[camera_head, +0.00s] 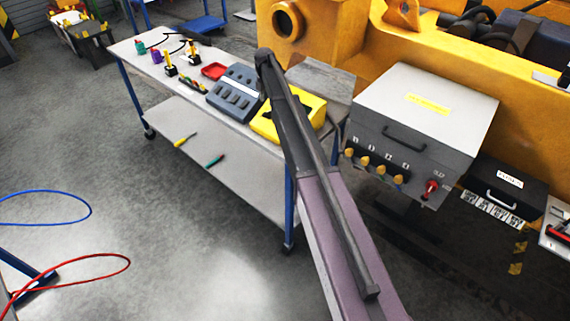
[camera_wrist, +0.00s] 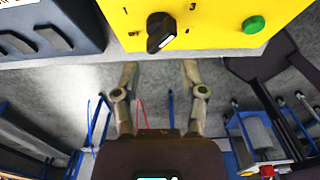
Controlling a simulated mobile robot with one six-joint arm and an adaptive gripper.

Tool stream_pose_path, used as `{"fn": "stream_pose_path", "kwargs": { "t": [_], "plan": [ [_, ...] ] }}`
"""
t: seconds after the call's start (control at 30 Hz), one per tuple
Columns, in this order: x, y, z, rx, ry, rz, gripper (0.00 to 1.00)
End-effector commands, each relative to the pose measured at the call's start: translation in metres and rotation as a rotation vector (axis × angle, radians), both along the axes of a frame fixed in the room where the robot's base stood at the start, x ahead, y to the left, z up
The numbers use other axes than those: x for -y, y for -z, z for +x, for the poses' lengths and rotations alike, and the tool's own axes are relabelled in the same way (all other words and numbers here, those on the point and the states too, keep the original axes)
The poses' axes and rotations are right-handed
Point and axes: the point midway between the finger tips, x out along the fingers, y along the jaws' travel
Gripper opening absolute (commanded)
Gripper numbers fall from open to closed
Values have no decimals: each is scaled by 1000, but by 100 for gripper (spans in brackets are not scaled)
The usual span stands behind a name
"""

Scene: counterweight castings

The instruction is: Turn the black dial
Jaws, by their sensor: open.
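The black dial (camera_wrist: 158,27) sits on the face of a yellow box (camera_wrist: 215,20) in the wrist view, with the printed marks OFF, 1 and 3 around it. A pale line shows on its lower right part. A green round button (camera_wrist: 253,25) is on the same face to its right. My gripper (camera_wrist: 160,68) is open and empty. Its two fingers are apart, below the dial in the picture, and do not touch it. The yellow box (camera_head: 314,108) stands on the cart in the head view; my arm partly covers it, and I cannot make out the dial or gripper there.
A grey-blue control box (camera_head: 236,94) stands left of the yellow box, with a red tray (camera_head: 214,71) and small items beyond. The cart's lower shelf (camera_head: 206,131) holds two screwdrivers. A large grey box (camera_head: 428,100) with knobs is at the right. Open floor lies at the left.

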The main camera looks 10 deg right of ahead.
Motion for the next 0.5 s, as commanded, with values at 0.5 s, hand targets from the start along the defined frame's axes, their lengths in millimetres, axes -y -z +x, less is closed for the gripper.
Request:
{"fn": "stream_pose_path", "kwargs": {
  "t": [0.5],
  "plan": [
    [0,-47,0,0,0,0,54]
  ]
}}
